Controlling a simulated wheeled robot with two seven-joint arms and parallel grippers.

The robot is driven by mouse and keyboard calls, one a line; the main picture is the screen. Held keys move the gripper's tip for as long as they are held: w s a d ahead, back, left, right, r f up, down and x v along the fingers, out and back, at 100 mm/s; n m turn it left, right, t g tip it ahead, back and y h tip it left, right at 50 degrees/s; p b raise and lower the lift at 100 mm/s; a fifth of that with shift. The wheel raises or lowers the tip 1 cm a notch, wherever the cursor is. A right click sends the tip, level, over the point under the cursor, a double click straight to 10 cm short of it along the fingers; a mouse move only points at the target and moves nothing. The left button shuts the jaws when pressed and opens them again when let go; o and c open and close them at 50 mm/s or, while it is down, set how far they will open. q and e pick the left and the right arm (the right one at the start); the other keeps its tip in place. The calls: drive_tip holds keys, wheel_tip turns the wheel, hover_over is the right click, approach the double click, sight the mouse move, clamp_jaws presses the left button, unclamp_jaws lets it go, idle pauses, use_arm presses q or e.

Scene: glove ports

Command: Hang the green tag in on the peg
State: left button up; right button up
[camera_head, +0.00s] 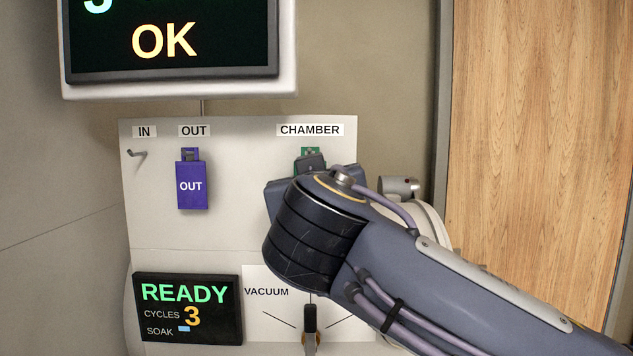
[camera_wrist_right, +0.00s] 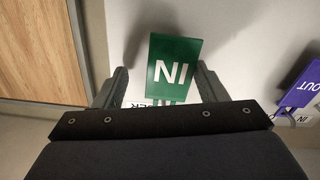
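The green tag (camera_wrist_right: 172,62), marked IN, hangs at the CHAMBER label; only a bit of its green top (camera_head: 310,152) shows in the head view, behind my right arm. My right gripper (camera_wrist_right: 161,68) is open, its fingers on either side of the tag. A gap shows on one side; the other finger is close to the tag's edge, and I cannot tell if it touches. The peg under the IN label (camera_head: 137,154) is bare, at the panel's upper left. My left gripper is not in view.
A purple OUT tag (camera_head: 191,186) hangs between the IN peg and the CHAMBER place. A READY display (camera_head: 188,308) and a VACUUM lever (camera_head: 310,325) are lower down. A screen (camera_head: 170,45) overhangs the panel (camera_head: 160,232). A wooden door (camera_head: 540,130) is at right.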

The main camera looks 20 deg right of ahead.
drive_tip(key=shift+s, duration=0.1)
drive_tip(key=b+v, duration=0.2)
drive_tip(key=v, duration=0.5)
drive_tip(key=s+d+f+n+g+y, duration=0.1)
drive_tip(key=s+d+f+g, duration=0.2)
drive_tip(key=f, duration=0.7)
drive_tip(key=d+f+n+g+y, duration=0.1)
drive_tip(key=d+f+g, duration=0.3)
drive_tip(key=f, duration=0.6)
drive_tip(key=s+d+f+g+y, duration=0.1)
drive_tip(key=s+d+f+g, duration=0.1)
drive_tip(key=d+f, duration=0.5)
drive_tip(key=s+a+f+m+g+y, duration=0.1)
drive_tip(key=s+a+f+y, duration=0.2)
drive_tip(key=s+f, duration=0.3)
drive_tip(key=s+a+f+m+g+y, duration=0.1)
drive_tip(key=s+f, duration=0.4)
drive_tip(key=f, duration=0.8)
drive_tip(key=shift+s+a+m+g+y, duration=0.4)
drive_tip(key=shift+a+m+y, duration=0.1)
drive_tip(key=shift+a+y, duration=0.45)
